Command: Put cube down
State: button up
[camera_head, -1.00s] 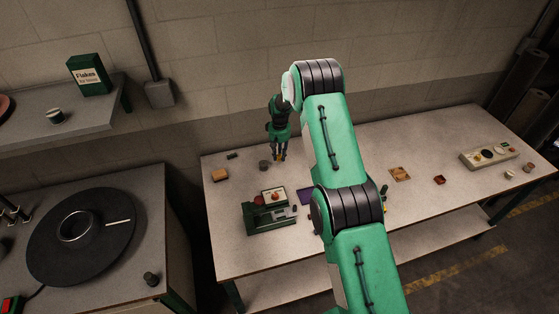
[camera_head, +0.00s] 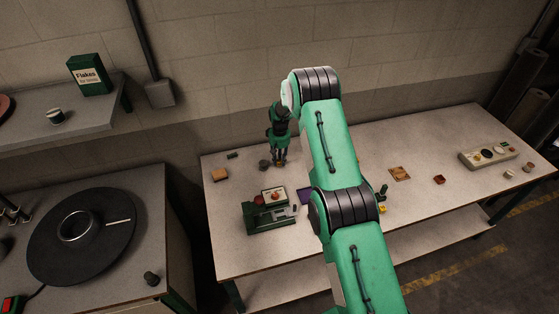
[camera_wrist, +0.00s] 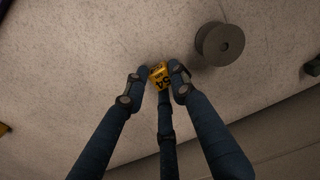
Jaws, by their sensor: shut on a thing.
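A small yellow cube (camera_wrist: 158,76) with dark printed marks sits between my fingertips in the wrist view. My gripper (camera_wrist: 157,73) is shut on it. In the head view my gripper (camera_head: 279,161) points down, low over the back left part of the table (camera_head: 330,165). The cube is too small to make out clearly there. I cannot tell whether the cube touches the tabletop.
A dark grey round spool (camera_wrist: 220,44) stands close to the cube, apart from my fingers; it also shows in the head view (camera_head: 264,165). A tan block (camera_head: 220,174) lies left. A green press (camera_head: 270,213) stands nearer the front edge. Clear tabletop lies around.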

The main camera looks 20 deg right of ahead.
aim_at(279, 161)
jog(key=o, duration=0.8)
jog(key=shift+o, duration=0.2)
jog(key=shift+r, duration=0.15)
notch_tip(279, 161, up, 12)
jog(key=shift+b, duration=0.3)
dwell(0.4)
